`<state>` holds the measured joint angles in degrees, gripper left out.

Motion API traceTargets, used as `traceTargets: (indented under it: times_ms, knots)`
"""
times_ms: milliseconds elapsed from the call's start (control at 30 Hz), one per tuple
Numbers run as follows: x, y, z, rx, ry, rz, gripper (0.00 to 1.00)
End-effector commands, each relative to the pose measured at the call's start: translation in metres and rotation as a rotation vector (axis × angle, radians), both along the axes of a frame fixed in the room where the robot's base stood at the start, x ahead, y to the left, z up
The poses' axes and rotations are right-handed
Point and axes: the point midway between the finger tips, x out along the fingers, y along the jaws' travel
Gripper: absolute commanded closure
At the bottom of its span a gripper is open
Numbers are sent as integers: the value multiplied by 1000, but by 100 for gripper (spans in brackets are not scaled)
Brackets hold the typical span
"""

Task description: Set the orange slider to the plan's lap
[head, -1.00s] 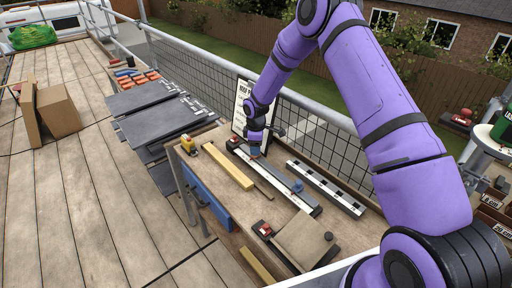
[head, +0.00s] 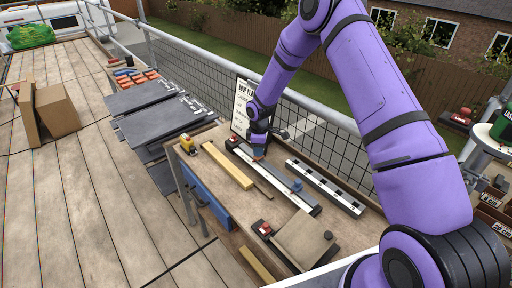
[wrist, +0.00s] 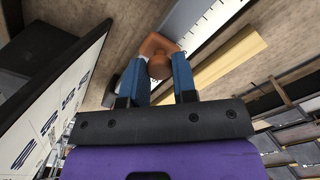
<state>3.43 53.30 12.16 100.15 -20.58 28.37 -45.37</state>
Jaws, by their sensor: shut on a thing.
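My gripper (head: 259,151) is at the far part of the long rail with a white scale (head: 304,204) on the workbench. In the wrist view its two blue fingers (wrist: 160,78) are shut on the orange slider (wrist: 159,45), which has a rounded knob between the fingertips. In the head view the slider is mostly hidden by the fingers. The plan board (head: 241,98) stands upright behind the gripper; its heading is partly legible, but its lap figure is not. The white scale (wrist: 206,27) shows beside the slider in the wrist view, with its marks too small to read.
A second black-and-white rail (head: 325,188) lies to the right. A yellow wooden batten (head: 228,166) lies to the left, near a yellow tool (head: 187,144). A blue-grey piece (head: 297,186) sits on the first rail. Mesh fencing (head: 330,145) runs behind the bench.

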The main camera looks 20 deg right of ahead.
Motion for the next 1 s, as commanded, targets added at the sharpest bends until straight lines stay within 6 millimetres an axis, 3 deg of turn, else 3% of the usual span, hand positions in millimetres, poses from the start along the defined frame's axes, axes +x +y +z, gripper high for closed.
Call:
traceTargets:
  times_ms: [200,233,333,700,1000]
  knots:
    - [-4,-2,-1,-3,10,-1,100]
    - [-4,-2,-1,-3,11,-1,69]
    - [-3,-2,-1,-3,10,-1,48]
    - [-2,-1,4,-3,7,0,48]
    - [-2,-1,53,-3,4,-1,48]
